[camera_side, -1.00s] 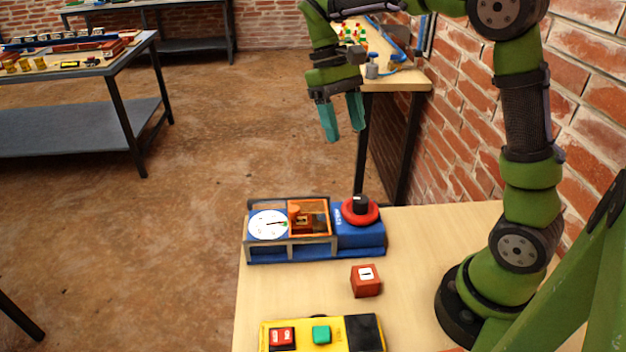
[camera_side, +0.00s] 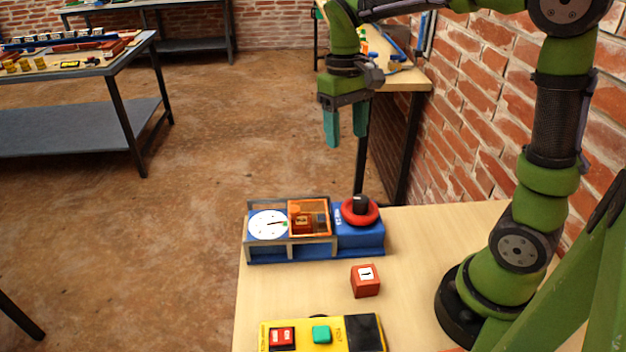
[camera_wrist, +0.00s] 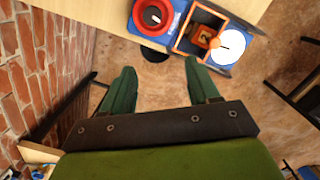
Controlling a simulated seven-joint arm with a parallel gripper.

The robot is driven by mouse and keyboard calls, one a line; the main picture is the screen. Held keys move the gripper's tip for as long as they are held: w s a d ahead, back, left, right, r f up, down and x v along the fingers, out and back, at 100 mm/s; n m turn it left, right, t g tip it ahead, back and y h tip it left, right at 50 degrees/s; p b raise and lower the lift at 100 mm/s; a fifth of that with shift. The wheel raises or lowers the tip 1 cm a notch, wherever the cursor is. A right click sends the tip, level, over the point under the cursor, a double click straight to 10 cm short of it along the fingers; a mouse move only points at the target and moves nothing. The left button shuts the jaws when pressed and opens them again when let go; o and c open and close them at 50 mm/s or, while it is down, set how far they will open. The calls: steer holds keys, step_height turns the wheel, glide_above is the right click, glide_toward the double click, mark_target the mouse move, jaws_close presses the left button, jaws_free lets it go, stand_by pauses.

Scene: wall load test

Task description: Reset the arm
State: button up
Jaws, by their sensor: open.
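My gripper (camera_side: 346,124) is open and empty, with its teal fingers pointing down, high above the floor beyond the far edge of the table. In the wrist view my gripper (camera_wrist: 157,85) also shows apart and with nothing between the fingers. The blue device (camera_side: 358,240) stands on the table, with a white dial (camera_side: 268,225), an orange-framed compartment and a red ring around a black knob (camera_side: 360,207). An orange block shows inside the compartment; it also shows in the wrist view (camera_wrist: 204,36).
A red cube (camera_side: 366,281) marked 1 sits on the wooden table (camera_side: 440,235). A yellow box (camera_side: 300,338) with red and green buttons is at the front. A brick wall (camera_side: 470,110) runs along the right.

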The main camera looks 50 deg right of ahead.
steer(key=s+a+r+t, duration=0.1)
steer(key=s+a+t, duration=0.1)
steer(key=s+t, duration=0.2)
steer(key=s+a+r+m+t+y, duration=0.1)
steer(key=s+a+t, duration=0.2)
steer(key=s, duration=0.3)
steer(key=shift+s+a+r+t+y, duration=0.2)
steer(key=shift+s+t+y, duration=0.15)
steer(key=shift+t, duration=0.35)
